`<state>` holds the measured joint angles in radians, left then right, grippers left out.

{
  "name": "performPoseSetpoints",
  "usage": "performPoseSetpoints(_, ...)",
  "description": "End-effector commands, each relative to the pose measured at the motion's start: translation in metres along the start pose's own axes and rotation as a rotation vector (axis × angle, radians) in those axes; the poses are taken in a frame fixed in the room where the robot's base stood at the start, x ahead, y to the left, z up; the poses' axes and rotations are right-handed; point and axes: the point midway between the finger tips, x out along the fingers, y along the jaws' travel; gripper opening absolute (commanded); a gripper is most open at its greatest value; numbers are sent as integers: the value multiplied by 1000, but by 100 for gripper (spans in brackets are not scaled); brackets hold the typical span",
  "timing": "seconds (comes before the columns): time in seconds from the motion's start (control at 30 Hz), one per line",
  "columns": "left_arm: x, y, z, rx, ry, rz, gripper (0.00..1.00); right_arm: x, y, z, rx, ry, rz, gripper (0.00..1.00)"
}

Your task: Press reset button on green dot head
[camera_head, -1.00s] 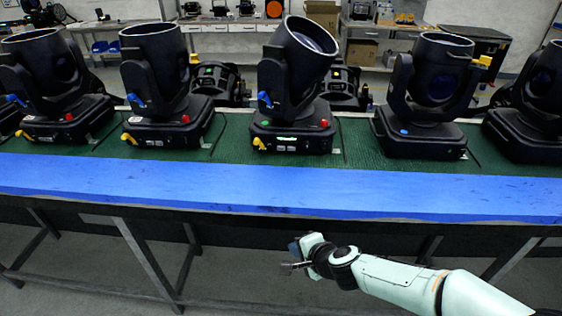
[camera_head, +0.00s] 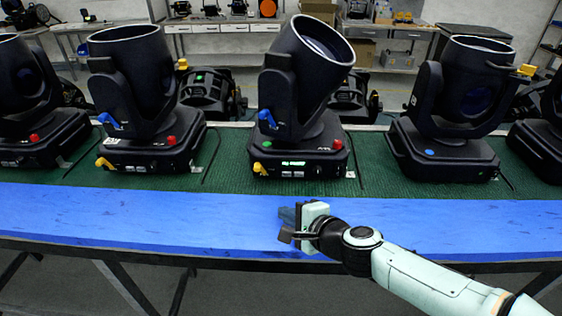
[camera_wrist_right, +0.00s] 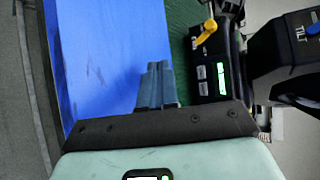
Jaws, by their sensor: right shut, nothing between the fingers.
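The green dot head (camera_head: 300,155) is the black moving head in the middle of the head view, with a small green dot on the left of its base. A red button (camera_head: 337,144) sits on the right of its base, beside a lit green display (camera_head: 293,163). In the right wrist view its base front (camera_wrist_right: 209,70) shows the display, pale buttons and a yellow lever; the red button does not show. My right gripper (camera_head: 286,224) is shut and empty, over the blue strip in front of this base and apart from it. Its fingers also show in the wrist view (camera_wrist_right: 157,72). My left gripper is not in view.
Similar heads stand on both sides: one with a red button on the left (camera_head: 140,140) and one with a blue dot on the right (camera_head: 445,145). The blue strip (camera_head: 120,215) along the table's front edge is clear. A green mat (camera_head: 225,165) lies under the heads.

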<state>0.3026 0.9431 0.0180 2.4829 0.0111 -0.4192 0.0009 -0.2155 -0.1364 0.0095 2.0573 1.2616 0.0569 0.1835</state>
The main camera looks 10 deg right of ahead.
Motion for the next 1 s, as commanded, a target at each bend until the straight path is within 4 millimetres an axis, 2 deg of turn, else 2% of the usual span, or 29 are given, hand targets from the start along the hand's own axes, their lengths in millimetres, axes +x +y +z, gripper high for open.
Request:
performPoseSetpoints(0.57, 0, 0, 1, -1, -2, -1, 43, 2, -1, -1, 0, 0, 0, 0)
performPoseSetpoints(0.77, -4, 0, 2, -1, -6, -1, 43, 14, -11, -10, 1, 1, 1, 0)
performPoseSetpoints(1.0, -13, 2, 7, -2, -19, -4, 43, 38, -29, -28, 1, 1, 1, 0)
